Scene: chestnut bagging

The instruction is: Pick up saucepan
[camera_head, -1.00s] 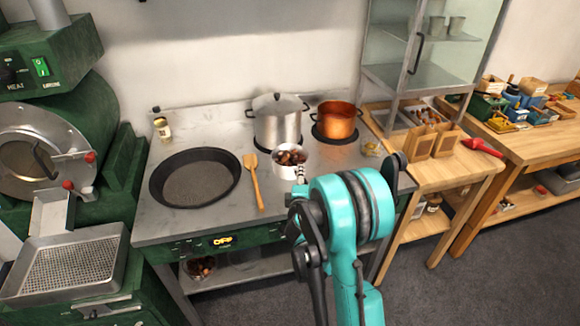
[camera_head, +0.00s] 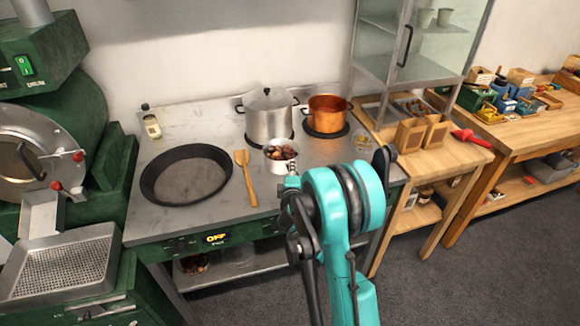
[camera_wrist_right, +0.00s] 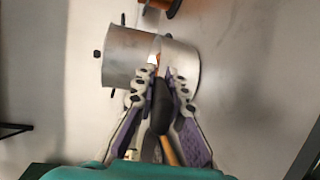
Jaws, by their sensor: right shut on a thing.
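The saucepan (camera_head: 281,165) is a small pale metal pan with chestnuts (camera_head: 282,151) in it, at the front right of the steel stove top. In the right wrist view its round wall (camera_wrist_right: 186,68) is just beyond my fingers, and its dark and wooden handle (camera_wrist_right: 161,108) runs between them. My right gripper (camera_wrist_right: 160,88) is shut on that handle. In the head view my right arm hides most of the gripper (camera_head: 291,182) and the handle. I cannot tell whether the pan is clear of the surface. My left gripper is not in view.
A lidded steel pot (camera_head: 269,118) stands close behind the saucepan, with a copper pot (camera_head: 327,113) behind right. A wooden spatula (camera_head: 247,178) lies close to its left, then a wide black pan (camera_head: 187,174). A wooden table (camera_head: 440,162) stands to the right.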

